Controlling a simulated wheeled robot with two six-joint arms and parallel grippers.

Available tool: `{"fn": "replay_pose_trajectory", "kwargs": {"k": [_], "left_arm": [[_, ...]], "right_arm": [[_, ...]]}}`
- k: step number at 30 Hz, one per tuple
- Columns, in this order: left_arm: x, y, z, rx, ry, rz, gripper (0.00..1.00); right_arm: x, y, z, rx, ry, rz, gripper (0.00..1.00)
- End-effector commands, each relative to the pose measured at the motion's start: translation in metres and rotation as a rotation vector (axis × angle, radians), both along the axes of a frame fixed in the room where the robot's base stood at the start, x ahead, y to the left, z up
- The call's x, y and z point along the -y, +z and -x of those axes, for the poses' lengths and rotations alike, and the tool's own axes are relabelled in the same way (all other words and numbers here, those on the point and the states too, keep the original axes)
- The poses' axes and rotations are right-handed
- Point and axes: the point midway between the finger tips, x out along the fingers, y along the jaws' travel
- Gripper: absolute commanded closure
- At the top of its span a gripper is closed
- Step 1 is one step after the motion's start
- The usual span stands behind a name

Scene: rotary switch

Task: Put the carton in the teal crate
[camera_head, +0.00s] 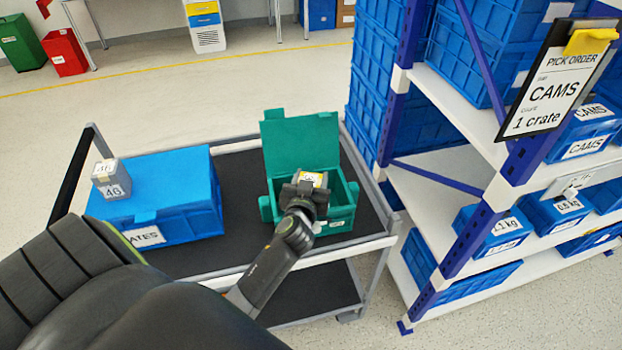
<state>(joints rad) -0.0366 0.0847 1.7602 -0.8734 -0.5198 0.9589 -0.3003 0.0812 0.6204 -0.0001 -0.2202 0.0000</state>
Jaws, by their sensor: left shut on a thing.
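The teal crate (281,214) stands on the dark top of the cart, with its lid (300,144) raised at the back. My left gripper (306,184) is over the crate's opening, coming from the front. It is shut on the carton (312,178), a small thing with a yellow and white top. My gripper hides most of the carton and part of the crate's inside. I cannot tell whether the carton touches the crate's floor. My right gripper is not in view.
At right is a shelf rack (440,190) with blue bins and a hanging pick order sign (550,85).

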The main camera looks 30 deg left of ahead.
Motion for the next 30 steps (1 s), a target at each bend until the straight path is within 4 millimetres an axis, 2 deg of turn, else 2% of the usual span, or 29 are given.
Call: {"fn": "replay_pose_trajectory", "kwargs": {"k": [6, 7, 12, 22, 28, 30], "left_arm": [[0.0, -0.002, 0.0, 0.001, 0.0, 0.0, 0.75], [0.0, -0.003, 0.0, 0.0, 0.0, 0.0, 0.48], [0.0, -0.003, 0.0, 0.0, 0.0, 0.0, 0.28], [0.0, 0.0, 0.0, 0.0, 0.0, 0.0, 0.28], [0.0, 0.015, 0.0, 0.0, 0.0, -0.001, 0.28], [0.006, 0.009, 0.013, 0.0, 0.001, 0.004, 0.28]], "right_arm": [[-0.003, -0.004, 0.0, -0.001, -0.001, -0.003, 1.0], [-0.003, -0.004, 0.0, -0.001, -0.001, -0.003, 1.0], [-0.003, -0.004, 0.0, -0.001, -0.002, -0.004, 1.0], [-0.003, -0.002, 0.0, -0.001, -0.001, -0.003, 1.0], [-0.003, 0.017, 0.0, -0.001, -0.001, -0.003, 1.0], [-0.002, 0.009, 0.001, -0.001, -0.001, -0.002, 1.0]]}}
